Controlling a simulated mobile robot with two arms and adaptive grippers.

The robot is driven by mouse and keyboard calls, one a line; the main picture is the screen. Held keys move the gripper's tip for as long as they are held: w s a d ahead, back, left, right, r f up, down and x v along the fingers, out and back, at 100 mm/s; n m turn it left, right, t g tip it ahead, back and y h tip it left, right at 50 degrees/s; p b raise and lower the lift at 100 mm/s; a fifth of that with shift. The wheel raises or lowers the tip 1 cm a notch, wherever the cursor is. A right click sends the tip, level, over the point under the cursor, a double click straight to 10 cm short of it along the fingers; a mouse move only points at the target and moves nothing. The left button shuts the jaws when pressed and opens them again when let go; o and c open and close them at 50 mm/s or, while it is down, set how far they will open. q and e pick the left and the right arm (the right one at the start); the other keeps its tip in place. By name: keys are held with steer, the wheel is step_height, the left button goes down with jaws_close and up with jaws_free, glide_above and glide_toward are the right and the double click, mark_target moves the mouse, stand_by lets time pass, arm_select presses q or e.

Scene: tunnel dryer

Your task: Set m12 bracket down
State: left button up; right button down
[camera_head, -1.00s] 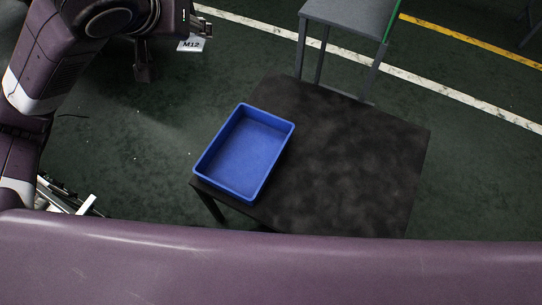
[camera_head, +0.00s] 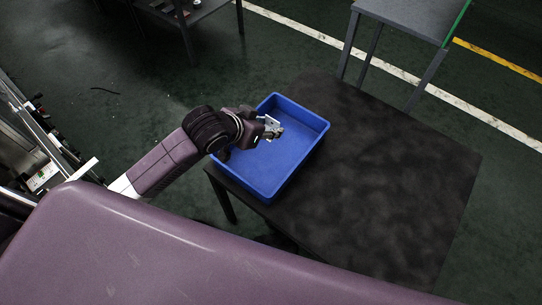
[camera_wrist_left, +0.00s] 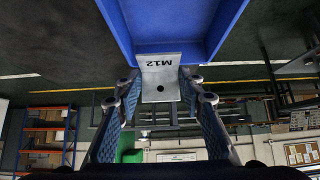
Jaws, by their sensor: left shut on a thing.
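The M12 bracket (camera_wrist_left: 160,82) is a bent light-grey metal plate with a hole and black "M12" lettering. In the left wrist view it sits between the two blue-padded fingers of my left gripper (camera_wrist_left: 160,100), which is shut on it. In the head view my left gripper (camera_head: 272,130) is over the blue tray (camera_head: 318,118), with the bracket (camera_head: 271,121) partly hidden at its tip. The tray's blue wall (camera_wrist_left: 170,48) also shows just beyond the bracket. I cannot tell whether the bracket touches the tray. My right gripper is not in view.
The tray stands on the left part of a black table (camera_head: 390,170); the table's right part is bare. A grey table (camera_head: 415,20) stands behind, and another dark table (camera_head: 185,22) at the back left. Floor lies open on the left.

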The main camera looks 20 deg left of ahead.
arm_select(q)
step_height(320, 180, down, 14)
steer(key=shift+f+b, duration=0.25)
steer(key=shift+b, duration=0.5)
steer(key=shift+f+b, duration=0.3)
steer(key=shift+f, duration=2.1)
steer(key=shift+f, duration=0.15)
steer(key=o, duration=1.2)
